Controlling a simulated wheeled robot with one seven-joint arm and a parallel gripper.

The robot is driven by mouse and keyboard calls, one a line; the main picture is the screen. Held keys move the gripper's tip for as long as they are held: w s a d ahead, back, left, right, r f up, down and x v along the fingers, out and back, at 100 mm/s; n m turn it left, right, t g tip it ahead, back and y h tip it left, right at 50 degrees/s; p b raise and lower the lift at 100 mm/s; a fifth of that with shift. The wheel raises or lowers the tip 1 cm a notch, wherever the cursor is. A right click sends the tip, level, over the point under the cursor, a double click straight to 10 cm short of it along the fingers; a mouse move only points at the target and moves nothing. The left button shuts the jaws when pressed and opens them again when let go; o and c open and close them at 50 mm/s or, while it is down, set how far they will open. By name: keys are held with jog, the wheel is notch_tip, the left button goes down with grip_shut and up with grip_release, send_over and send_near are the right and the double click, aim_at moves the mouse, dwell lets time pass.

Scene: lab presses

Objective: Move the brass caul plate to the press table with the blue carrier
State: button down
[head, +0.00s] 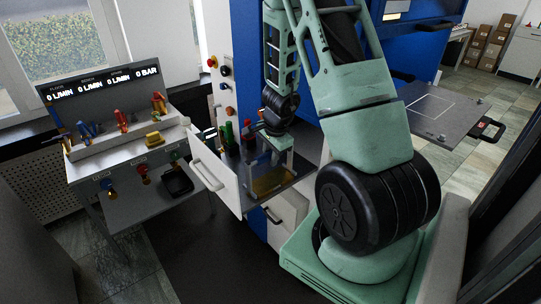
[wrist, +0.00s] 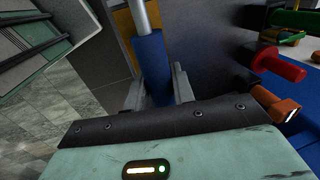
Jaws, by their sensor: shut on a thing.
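My gripper (wrist: 158,88) is shut on the blue handle (wrist: 149,52) of the blue carrier, with a pale metal rod running on from it. In the head view my gripper (head: 281,153) is low over the open drawer. The brass caul plate (head: 272,183) lies at the drawer's front, just below my gripper; a brass-coloured patch of it shows at the top of the wrist view (wrist: 124,24). I cannot tell whether the carrier touches the plate. The press table (head: 429,103) is a grey slab with a white outlined rectangle, at the right; no plate shows on it.
The open drawer has a white front (head: 214,176); red and green handled tools stand in it, including a red handle (wrist: 280,66) and an orange piece (wrist: 279,104) right of my gripper. A gauge bench (head: 128,150) stands left. The blue press frame (head: 245,50) rises behind.

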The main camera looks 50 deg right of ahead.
jog(key=shift+f+b, duration=0.55)
jog(key=shift+b, duration=0.05)
dwell(0.3)
jog(key=shift+r, duration=0.25)
jog(key=shift+w+p+v, duration=0.25)
jog(key=shift+p+v, duration=0.9)
jog(key=shift+p, duration=0.05)
jog(key=shift+w+p+v, duration=0.25)
jog(key=shift+p+v, duration=0.9)
jog(key=shift+d+r, duration=0.1)
